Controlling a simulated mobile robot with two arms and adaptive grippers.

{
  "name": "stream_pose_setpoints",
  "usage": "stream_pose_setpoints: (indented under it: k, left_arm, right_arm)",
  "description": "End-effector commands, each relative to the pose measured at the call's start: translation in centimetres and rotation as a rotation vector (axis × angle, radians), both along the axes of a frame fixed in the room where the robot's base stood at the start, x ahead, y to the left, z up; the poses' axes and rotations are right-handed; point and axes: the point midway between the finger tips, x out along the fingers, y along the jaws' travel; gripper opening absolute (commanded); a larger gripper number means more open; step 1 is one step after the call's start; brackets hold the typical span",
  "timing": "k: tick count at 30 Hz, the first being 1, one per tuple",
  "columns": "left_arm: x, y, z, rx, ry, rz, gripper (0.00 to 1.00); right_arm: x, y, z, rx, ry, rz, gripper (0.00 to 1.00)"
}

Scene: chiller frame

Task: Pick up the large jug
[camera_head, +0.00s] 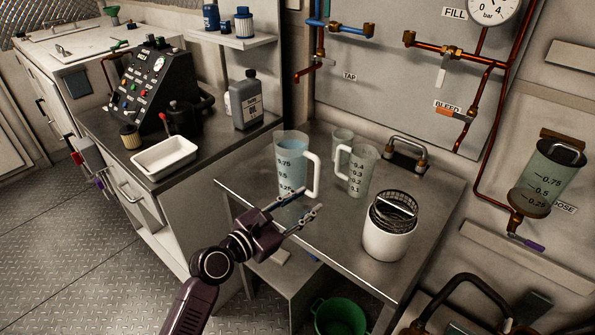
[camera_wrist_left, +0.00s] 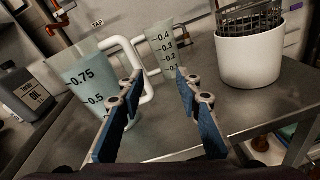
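The large jug (camera_head: 290,160) is clear, holds bluish liquid and stands upright on the metal worktop, its white handle on its right side. It fills the left of the left wrist view (camera_wrist_left: 88,95), with the handle just beyond the left fingertip. My left gripper (camera_head: 309,201) is open and empty, in front of the jug and near its handle side; its two blue-padded fingers are spread in the wrist view (camera_wrist_left: 159,75). I cannot tell whether a finger touches the handle. A smaller jug (camera_head: 358,172) with a white handle stands to the right. My right gripper is not in view.
A white pot (camera_head: 386,240) with a dark mesh basket stands on the right of the worktop (camera_head: 335,237). A grey oil bottle (camera_head: 247,104) and white tray (camera_head: 164,157) are on the left counter. A green bucket (camera_head: 333,316) is below.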

Motion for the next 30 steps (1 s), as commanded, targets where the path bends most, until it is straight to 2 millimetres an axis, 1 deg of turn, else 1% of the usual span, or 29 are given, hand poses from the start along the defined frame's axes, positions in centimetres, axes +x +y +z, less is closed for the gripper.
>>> stream_pose_setpoints:
  k: [1,3,6,8,12,17,24,27,30]
  left_arm:
    - [1.2,0.2,1.0,-0.087,0.028,0.02,0.32]
    - [2.3,0.4,2.1,-0.192,0.063,0.043,0.32]
    - [3.3,0.7,2.9,-0.283,0.096,0.061,0.32]
    - [3.8,0.5,3.1,-0.309,0.105,0.064,0.32]
    - [5.0,-0.2,3.1,-0.318,0.109,0.067,0.32]
    - [6.3,-0.9,3.1,-0.314,0.107,0.066,0.32]
    - [9.3,-2.3,2.9,-0.313,0.106,0.066,0.32]
    - [10.0,-2.9,2.9,-0.312,0.107,0.066,0.32]
    - [10.3,-3.1,2.9,-0.312,0.106,0.067,0.32]
  right_arm:
    - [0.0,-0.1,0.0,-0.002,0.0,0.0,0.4]
    - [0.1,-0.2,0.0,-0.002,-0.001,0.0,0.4]
    - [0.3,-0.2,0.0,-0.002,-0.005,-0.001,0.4]
    - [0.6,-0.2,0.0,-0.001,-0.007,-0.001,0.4]
    - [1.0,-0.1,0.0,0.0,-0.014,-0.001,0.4]
    - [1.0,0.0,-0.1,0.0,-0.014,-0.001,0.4]
    - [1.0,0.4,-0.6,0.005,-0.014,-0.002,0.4]
    - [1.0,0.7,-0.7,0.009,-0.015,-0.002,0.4]
    - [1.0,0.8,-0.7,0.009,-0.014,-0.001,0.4]
